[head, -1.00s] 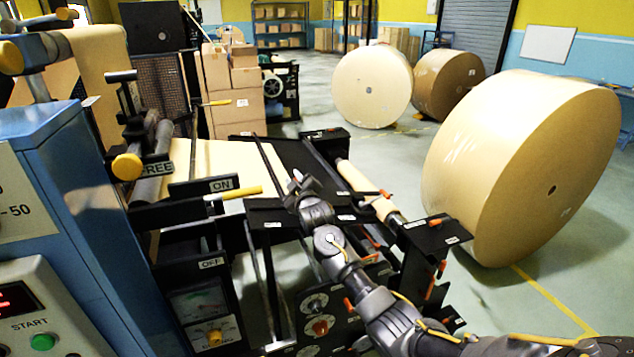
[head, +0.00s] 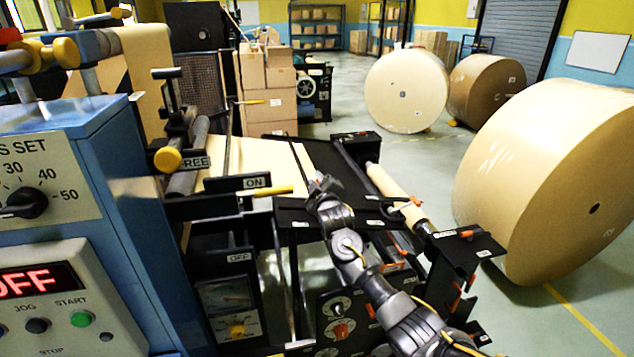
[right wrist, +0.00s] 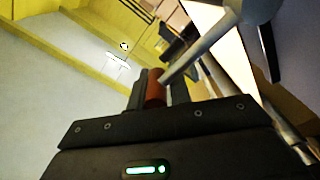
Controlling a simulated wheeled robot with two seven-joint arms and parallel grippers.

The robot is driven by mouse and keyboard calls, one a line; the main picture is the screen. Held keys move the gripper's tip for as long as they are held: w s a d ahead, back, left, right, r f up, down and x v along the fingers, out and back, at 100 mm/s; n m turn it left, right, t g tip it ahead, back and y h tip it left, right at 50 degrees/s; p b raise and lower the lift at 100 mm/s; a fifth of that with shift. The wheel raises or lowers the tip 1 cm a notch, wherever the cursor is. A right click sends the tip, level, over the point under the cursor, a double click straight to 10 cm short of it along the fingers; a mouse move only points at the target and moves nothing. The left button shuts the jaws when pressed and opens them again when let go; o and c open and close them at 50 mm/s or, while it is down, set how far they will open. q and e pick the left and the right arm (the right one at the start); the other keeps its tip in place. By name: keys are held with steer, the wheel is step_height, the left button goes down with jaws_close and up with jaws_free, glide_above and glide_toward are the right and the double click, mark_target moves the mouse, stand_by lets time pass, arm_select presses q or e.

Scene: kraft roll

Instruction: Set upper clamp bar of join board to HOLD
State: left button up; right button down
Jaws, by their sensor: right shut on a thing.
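My right gripper (head: 322,187) is at the right end of the cream sheet, over the black board (head: 349,172) that I take for the join board. In the right wrist view my right gripper (right wrist: 158,92) is shut on a red handle grip (right wrist: 155,88), which lies between its dark fingers. A grey rod (right wrist: 205,42) runs close by the grip. The gripper and wrist hide the grip in the head view, and I cannot read a HOLD mark or tell the clamp bar's setting. My left gripper is not in view.
The blue machine cabinet (head: 95,130) with a lit OFF panel (head: 38,281) stands at left. A yellow-handled lever (head: 265,191) lies near the ON label. A paper-wrapped roller (head: 395,195) is right of the board. Large kraft rolls (head: 540,170) stand on the floor beyond.

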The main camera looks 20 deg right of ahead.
steer(key=shift+s+f, duration=0.1)
steer(key=shift+f, duration=0.75)
steer(key=c, duration=1.1)
jaws_free()
steer(key=shift+o, duration=0.2)
steer(key=shift+w+r, duration=0.2)
steer(key=shift+s, duration=0.15)
steer(key=s+b, duration=0.2)
steer(key=s, duration=0.8)
steer(key=shift+s+a, duration=0.25)
steer(key=shift+a, duration=0.2)
